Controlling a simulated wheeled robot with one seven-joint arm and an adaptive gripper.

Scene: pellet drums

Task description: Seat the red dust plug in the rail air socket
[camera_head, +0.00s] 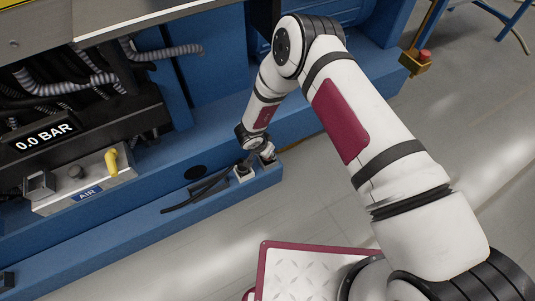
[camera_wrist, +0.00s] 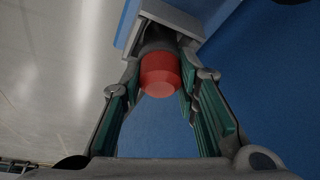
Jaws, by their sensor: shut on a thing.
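The red dust plug (camera_wrist: 160,74) shows in the wrist view between the green-padded fingers of my gripper (camera_wrist: 162,70), which is shut on it. Its flat end faces the camera. A dark round fitting (camera_wrist: 159,40), probably the rail air socket, lies in line just beyond the plug, against a grey bracket (camera_wrist: 172,14). I cannot tell whether the plug is inside it, touching it or just short of it. In the head view my gripper (camera_head: 252,160) is low by the end of the blue rail (camera_head: 225,200). The plug is hidden there.
Open floor (camera_head: 340,215) lies to the right.

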